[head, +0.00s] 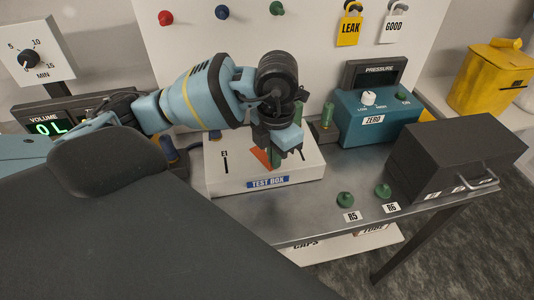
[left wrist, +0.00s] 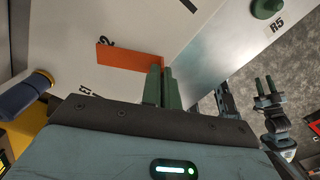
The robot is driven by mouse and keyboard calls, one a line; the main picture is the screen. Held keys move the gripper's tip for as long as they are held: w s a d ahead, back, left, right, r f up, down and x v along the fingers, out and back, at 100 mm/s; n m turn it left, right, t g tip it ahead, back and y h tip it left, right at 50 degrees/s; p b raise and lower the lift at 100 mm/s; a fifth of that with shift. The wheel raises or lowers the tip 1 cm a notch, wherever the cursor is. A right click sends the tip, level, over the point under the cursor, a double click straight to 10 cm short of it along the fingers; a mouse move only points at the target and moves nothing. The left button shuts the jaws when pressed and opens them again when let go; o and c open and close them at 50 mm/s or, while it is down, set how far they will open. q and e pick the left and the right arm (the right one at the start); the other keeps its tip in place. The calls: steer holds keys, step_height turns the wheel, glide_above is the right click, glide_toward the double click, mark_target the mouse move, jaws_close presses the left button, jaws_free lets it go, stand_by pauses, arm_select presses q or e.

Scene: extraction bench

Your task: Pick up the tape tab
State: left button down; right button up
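The tape tab is an orange strip (head: 261,158) on top of the white test box (head: 225,180). In the left wrist view the orange tape tab (left wrist: 130,56) lies across the box's white face. My left gripper (head: 277,160) points down over the box, right beside the tab. In the left wrist view its green fingers (left wrist: 162,70) are together at the tab's right end, with no clear gap. I cannot see any of the tab held between them. My right gripper (left wrist: 264,80) shows small at the right of the left wrist view, its two fingers slightly apart and empty.
A teal pressure unit (head: 375,125) stands right of the test box, with a dark drawer box (head: 450,150) beyond. Green knobs R5 (head: 345,199) and R6 (head: 383,190) sit near the bench's front edge. A yellow bin (head: 487,80) is far right.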

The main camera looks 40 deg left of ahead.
arm_select(q)
steer(key=shift+r, duration=0.1)
